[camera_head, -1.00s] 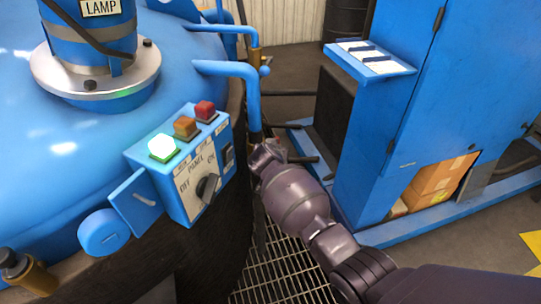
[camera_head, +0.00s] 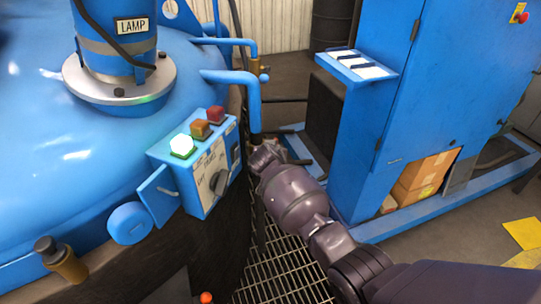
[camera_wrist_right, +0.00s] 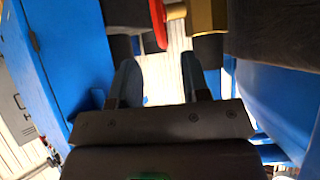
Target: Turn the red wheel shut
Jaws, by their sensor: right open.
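The red wheel (camera_wrist_right: 158,22) shows only as a thin red edge at the top of the right wrist view. It is beside a brass fitting (camera_wrist_right: 205,16), and the rest of it is cut off. My right gripper (camera_wrist_right: 159,62) is open, its two fingers apart and pointing towards the red edge, with nothing between them. The red edge is a little beyond the fingertips. In the head view, my right arm reaches in from the lower right to beside the blue pipe, and its own wrist hides the fingers. I cannot make out the wheel there. My left gripper is not in view.
A blue furnace (camera_head: 40,130) with a control panel (camera_head: 211,182) stands left of my right arm; its green light is lit. A blue cabinet (camera_head: 430,90) with a shelf stands to the right. Metal grating (camera_head: 275,268) lies between them. A blue pipe (camera_head: 253,100) is close to the wrist.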

